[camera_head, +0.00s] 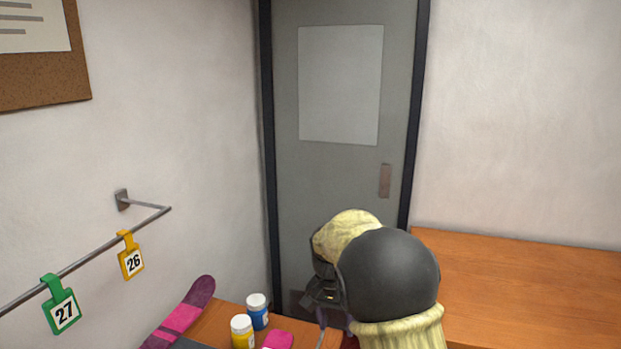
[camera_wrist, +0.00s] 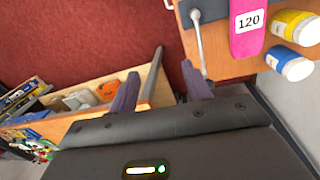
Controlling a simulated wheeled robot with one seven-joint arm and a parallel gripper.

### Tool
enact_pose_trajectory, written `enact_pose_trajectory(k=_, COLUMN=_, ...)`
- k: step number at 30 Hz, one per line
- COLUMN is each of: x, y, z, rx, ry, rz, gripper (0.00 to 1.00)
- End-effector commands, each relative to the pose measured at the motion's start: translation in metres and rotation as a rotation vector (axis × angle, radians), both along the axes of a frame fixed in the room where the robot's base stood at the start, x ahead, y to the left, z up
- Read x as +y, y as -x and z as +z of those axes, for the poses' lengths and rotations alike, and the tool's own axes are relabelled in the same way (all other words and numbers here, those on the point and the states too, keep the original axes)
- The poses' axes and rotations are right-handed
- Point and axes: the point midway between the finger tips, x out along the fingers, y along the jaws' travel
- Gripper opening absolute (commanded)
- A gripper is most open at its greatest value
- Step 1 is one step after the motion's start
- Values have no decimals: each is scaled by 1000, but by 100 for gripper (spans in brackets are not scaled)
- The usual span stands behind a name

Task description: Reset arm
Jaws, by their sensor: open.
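My gripper (camera_head: 325,298) shows in the head view in front of the grey door, partly hidden by my arm's dark round joint. In the wrist view its two purple fingers stand apart, and the gripper (camera_wrist: 162,88) is open with nothing between the fingers. Past the fingers lie the red floor and the edges of wooden furniture.
The bench (camera_head: 207,326) carries a yellow bottle (camera_head: 242,332), a blue bottle (camera_head: 257,311) and a pink piece (camera_head: 278,340). A rail (camera_head: 92,255) holds tags 27 (camera_head: 62,308) and 26 (camera_head: 131,259). A wooden surface (camera_head: 540,295) at right looks bare.

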Motion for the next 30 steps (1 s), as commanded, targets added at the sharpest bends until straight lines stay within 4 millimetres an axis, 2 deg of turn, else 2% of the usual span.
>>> enact_pose_trajectory(k=5, x=-28, y=28, z=-1, rx=-33, ry=-40, rz=60, gripper=49)
enact_pose_trajectory(k=8, x=-45, y=52, z=-3, rx=-65, ry=-63, rz=113, gripper=49)
enact_pose_trajectory(k=15, x=-75, y=116, z=-11, rx=-154, ry=-85, rz=258, gripper=49)
enact_pose_trajectory(k=21, x=-91, y=173, z=-20, rx=-224, ry=-70, rz=382, gripper=49)
enact_pose_trajectory(k=25, x=-95, y=194, z=-24, rx=-250, ry=-57, rz=430, gripper=49)
enact_pose_trajectory(k=30, x=-96, y=199, z=-26, rx=-255, ry=-54, rz=443, gripper=49)
